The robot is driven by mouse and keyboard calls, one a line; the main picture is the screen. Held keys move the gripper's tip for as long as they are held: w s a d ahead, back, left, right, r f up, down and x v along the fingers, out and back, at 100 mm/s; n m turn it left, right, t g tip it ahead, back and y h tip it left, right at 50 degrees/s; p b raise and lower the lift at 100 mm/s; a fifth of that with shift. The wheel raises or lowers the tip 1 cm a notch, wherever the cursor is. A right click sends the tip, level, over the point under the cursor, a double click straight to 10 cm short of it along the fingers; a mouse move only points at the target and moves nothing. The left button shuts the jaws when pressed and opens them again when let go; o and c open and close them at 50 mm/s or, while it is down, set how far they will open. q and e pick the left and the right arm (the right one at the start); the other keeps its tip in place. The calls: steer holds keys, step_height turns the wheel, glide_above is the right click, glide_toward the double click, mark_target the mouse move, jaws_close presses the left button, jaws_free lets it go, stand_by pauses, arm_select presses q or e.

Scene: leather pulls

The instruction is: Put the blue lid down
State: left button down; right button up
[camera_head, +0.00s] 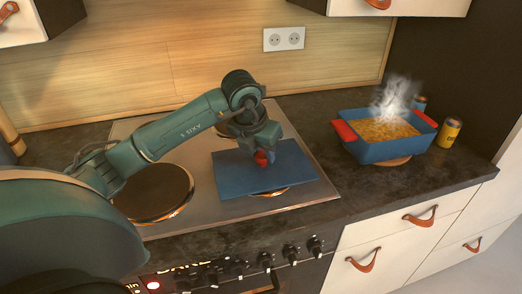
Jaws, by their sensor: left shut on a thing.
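The blue lid (290,172) is a flat rectangular plate with a red knob (261,158). It is over the front right burner of the stove (305,197), whose edge shows below it. I cannot tell whether it touches the burner. My left gripper (261,152) is above the lid, shut on the red knob, and hides part of it. The blue pot (395,150) with red handles stands open on a round wooden trivet (390,161) to the right. It holds yellow food and steams. My right gripper is not in view.
A yellow can (450,132) stands right of the pot, and another can (420,103) is behind it. The front left burner (157,192) is bare. Dark counter (345,185) lies clear between stove and pot. Knobs (291,252) line the stove front.

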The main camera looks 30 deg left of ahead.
arm_select(q)
steer(key=c, duration=1)
jaws_free()
steer(key=shift+r+p, duration=0.25)
steer(key=shift+p, duration=0.1)
steer(key=shift+s+r, duration=0.1)
steer(key=shift+r, duration=0.25)
steer(key=v, duration=1.1)
steer(key=shift+s, duration=0.1)
